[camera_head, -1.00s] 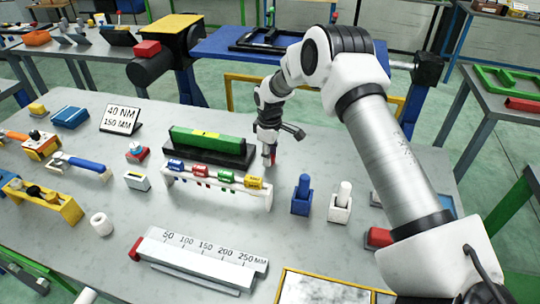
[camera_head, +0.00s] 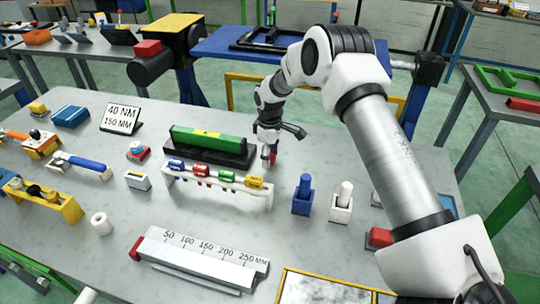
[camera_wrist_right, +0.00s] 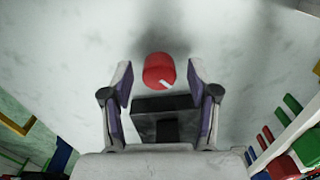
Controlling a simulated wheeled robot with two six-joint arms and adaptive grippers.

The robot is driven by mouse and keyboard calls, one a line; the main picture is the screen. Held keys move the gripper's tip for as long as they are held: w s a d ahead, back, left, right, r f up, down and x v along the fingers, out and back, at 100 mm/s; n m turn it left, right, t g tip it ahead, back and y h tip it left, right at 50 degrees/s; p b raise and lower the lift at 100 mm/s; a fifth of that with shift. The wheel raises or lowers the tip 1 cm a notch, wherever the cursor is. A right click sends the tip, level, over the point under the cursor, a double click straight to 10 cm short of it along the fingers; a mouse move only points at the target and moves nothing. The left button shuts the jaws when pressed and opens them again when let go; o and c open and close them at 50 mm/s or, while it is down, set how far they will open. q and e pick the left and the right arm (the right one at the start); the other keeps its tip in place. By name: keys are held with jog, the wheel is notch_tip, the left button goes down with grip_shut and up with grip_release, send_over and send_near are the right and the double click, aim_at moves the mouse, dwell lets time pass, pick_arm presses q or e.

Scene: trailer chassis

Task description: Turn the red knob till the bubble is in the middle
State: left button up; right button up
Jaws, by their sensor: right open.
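A green spirit level (camera_head: 215,140) with a yellow window (camera_head: 206,133) lies on a black base (camera_head: 240,158) at the middle back of the table. The bubble is too small to make out. The red knob (camera_wrist_right: 159,71) has a white mark on its face and stands just beyond the black block (camera_wrist_right: 165,112) in the wrist view. My right gripper (camera_wrist_right: 160,68) is open, with one finger on each side of the knob and a gap showing on both sides. In the head view its fingers (camera_head: 268,150) are beside the right end of the base. My left gripper is out of view.
A white rack (camera_head: 218,188) with coloured tags stands just in front of the level. A blue holder (camera_head: 301,197) and a white holder (camera_head: 341,203) stand to the right. A long ruler fixture (camera_head: 200,255) lies near the front edge.

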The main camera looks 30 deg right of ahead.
notch_tip(320, 180, up, 12)
dwell(0.3)
dwell(0.3)
